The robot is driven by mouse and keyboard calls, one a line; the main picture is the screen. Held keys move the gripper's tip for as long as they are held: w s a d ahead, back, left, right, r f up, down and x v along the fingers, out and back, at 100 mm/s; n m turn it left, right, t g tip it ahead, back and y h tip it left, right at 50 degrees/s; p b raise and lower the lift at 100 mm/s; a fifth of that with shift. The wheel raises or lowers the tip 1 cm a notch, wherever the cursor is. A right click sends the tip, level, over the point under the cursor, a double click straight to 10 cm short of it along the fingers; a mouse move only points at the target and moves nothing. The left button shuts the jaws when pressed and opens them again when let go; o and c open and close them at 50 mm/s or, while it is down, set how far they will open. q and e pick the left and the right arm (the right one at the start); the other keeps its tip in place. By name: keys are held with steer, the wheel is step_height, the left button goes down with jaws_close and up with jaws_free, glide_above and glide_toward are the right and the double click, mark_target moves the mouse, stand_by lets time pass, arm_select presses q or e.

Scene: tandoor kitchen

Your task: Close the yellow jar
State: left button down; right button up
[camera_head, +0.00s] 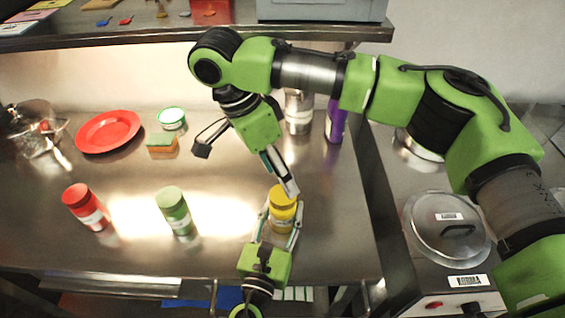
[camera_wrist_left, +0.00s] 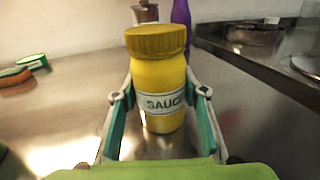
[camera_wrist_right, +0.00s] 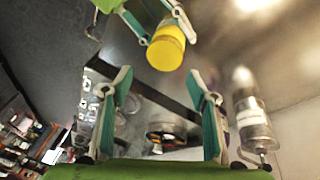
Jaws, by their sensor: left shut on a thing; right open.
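The yellow jar (camera_head: 281,219) stands upright at the front right of the steel counter, with a "SAUCE" label in the left wrist view (camera_wrist_left: 163,88). Its yellow lid (camera_wrist_left: 156,40) sits on top; I cannot tell whether it is tight. The lid also shows in the right wrist view (camera_wrist_right: 166,50). My left gripper (camera_head: 279,222) is shut on the jar's body, one finger on each side. My right gripper (camera_head: 285,184) is open and empty, close above the lid in the head view. In the right wrist view its fingers (camera_wrist_right: 161,90) are apart, with the lid beyond them.
A red jar (camera_head: 86,207) and a green jar (camera_head: 174,211) stand to the left. A purple bottle (camera_head: 335,121) and a metal canister (camera_head: 298,112) stand behind. A red plate (camera_head: 108,131) and a sponge (camera_head: 162,143) lie farther left. A lidded pot (camera_head: 446,229) is right.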

steer(key=n, duration=0.3)
steer(key=shift+d+r+n, duration=0.1)
steer(key=shift+n, duration=0.3)
steer(key=n+y, duration=0.1)
steer(key=n, duration=0.4)
steer(key=shift+r, duration=0.15)
steer(key=n, duration=0.4)
steer(key=shift+d+r, duration=0.1)
steer(key=shift+r, duration=0.05)
steer(key=n+y, duration=0.1)
steer(key=n, duration=0.4)
steer(key=shift+r, duration=0.2)
steer(key=n, duration=0.5)
steer(key=shift+d+r+n+y, duration=0.15)
steer(key=shift+r+n+y, duration=0.1)
steer(key=shift+n+y, duration=0.05)
steer(key=n, duration=0.3)
steer(key=shift+r+n, duration=0.2)
steer(key=shift+n, duration=0.1)
steer(key=n, duration=0.3)
steer(key=shift+s+r+y, duration=0.1)
steer(key=shift+r+y, duration=0.05)
steer(key=shift+y, duration=0.25)
steer(key=n, duration=0.4)
steer(key=shift+d+r+n, duration=0.1)
steer(key=shift+r+n, duration=0.15)
steer(key=shift+n, duration=0.15)
